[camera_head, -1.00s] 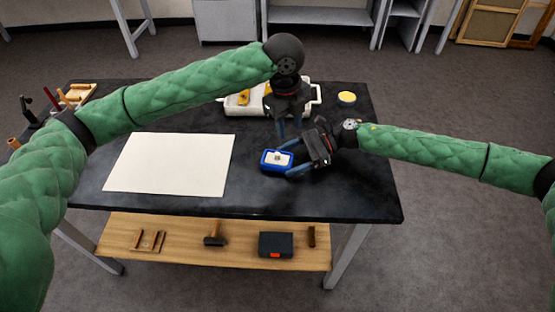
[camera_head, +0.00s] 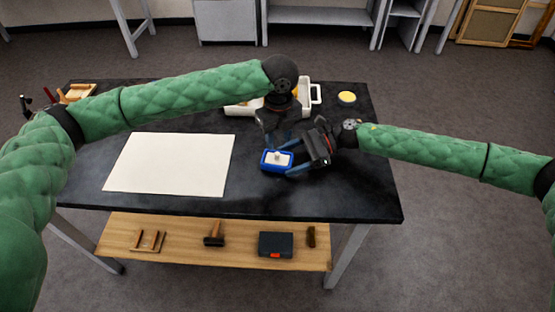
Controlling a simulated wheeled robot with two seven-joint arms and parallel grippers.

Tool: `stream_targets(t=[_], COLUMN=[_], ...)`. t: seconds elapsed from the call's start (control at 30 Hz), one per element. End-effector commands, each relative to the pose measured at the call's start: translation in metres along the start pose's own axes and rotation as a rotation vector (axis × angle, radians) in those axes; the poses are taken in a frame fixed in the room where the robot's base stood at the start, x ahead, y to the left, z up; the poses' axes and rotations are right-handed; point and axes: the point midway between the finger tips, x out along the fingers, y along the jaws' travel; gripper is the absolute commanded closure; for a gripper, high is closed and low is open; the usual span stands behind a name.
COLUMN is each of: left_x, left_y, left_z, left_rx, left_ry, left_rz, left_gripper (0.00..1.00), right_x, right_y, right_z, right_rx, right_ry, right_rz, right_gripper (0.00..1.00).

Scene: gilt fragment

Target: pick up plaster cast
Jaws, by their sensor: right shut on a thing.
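The plaster cast (camera_head: 277,156) is a small white block with a grey mark or knob on top. It sits inside a blue mould (camera_head: 265,167) on the black table. My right gripper (camera_head: 296,170) is shut on the blue mould from its right side. My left gripper (camera_head: 279,143) points down just above and behind the cast, with its blue fingers apart and nothing visible between them. I cannot tell whether its fingertips touch the cast.
A white sheet (camera_head: 170,165) lies left of the mould. A white tray (camera_head: 314,92) stands behind my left gripper, partly hidden. A yellow round dish (camera_head: 347,97) is at the back right. The black table (camera_head: 350,200) is clear at the front right.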

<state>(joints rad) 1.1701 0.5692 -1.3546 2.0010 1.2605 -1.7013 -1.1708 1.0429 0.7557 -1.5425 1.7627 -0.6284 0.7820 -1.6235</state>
Motion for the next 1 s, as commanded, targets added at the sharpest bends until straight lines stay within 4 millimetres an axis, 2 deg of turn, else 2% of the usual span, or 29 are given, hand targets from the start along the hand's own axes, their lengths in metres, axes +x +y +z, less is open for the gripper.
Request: stream_targets(t=[0.17, 0.4, 0.67, 0.7, 0.9, 1.0], left_x=[0.015, 0.046, 0.051, 0.051, 0.051, 0.051], left_y=[0.002, 0.004, 0.004, 0.004, 0.004, 0.004], left_z=[0.000, 0.000, 0.000, 0.000, 0.000, 0.000], left_rx=[-0.001, -0.001, 0.000, 0.000, 0.000, 0.000], left_ry=[0.002, 0.002, 0.001, 0.001, 0.001, 0.001], left_rz=[0.002, 0.001, 0.000, 0.000, 0.000, 0.000], left_gripper=[0.61, 0.61, 0.61, 0.62, 1.00, 1.00], right_x=[0.000, 0.000, 0.000, 0.000, 0.000, 0.000], right_y=[0.000, 0.000, 0.000, 0.000, 0.000, 0.000], right_z=[-0.001, 0.000, 0.000, 0.000, 0.000, 0.000], right_rx=[0.000, 0.000, 0.000, 0.000, 0.000, 0.000], right_ry=[0.000, 0.000, 0.000, 0.000, 0.000, 0.000], right_rz=[0.000, 0.000, 0.000, 0.000, 0.000, 0.000], right_gripper=[0.39, 0.40, 0.40, 0.40, 0.40, 0.40])
